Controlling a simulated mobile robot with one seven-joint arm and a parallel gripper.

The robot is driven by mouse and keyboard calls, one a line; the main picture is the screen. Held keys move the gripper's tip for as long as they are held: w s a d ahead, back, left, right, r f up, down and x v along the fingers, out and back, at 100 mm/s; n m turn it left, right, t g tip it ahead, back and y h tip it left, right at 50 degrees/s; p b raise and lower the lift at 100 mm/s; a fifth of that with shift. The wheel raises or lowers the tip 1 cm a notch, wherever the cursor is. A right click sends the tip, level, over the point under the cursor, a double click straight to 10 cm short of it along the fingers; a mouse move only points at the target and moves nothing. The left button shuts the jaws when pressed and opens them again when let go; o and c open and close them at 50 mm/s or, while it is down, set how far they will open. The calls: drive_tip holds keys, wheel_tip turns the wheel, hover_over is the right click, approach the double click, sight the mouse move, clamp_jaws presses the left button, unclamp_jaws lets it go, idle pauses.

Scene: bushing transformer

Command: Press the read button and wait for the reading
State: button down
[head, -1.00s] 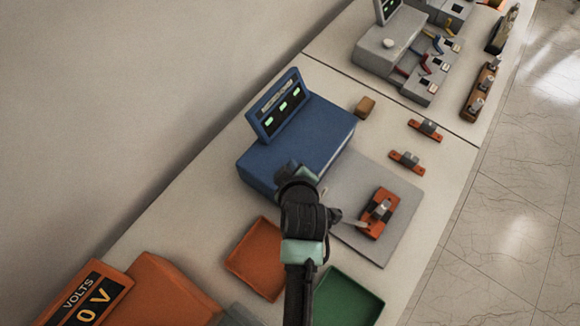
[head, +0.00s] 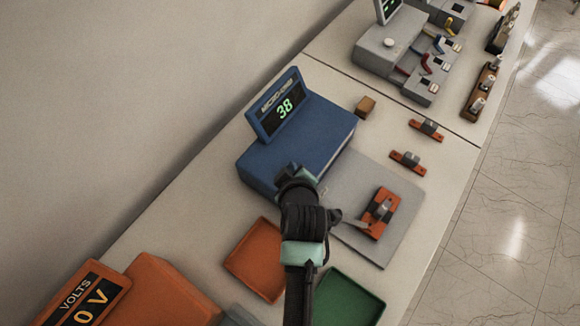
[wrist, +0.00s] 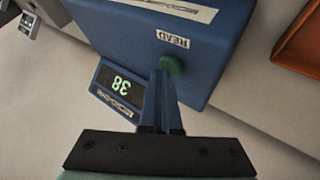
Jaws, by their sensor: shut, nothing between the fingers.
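The blue meter (head: 300,140) stands on the bench, and its raised display (head: 280,106) shows a green 38 under a micro-ohms label. The display also shows 38 in the wrist view (wrist: 119,87). The green read button (wrist: 173,66) sits on the meter's face beside a READ label (wrist: 173,38). My gripper (wrist: 166,75) is shut and empty, with its fingertips at the button; I cannot tell whether they press it. In the head view my arm hides the button.
A grey plate (head: 345,175) beside the meter bears an orange-and-black part (head: 379,213). An orange tray (head: 248,262) and a green tray (head: 350,297) lie near my arm. Two small orange-and-grey parts (head: 426,129) (head: 408,162) and a brown block (head: 365,107) lie on the bench.

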drive_tip(key=shift+r+p, duration=0.9)
drive_tip(key=shift+r, duration=0.05)
wheel_tip(320, 180, up, 5)
drive_tip(key=p, duration=0.4)
drive_tip(key=shift+p, duration=0.35)
idle(0.5)
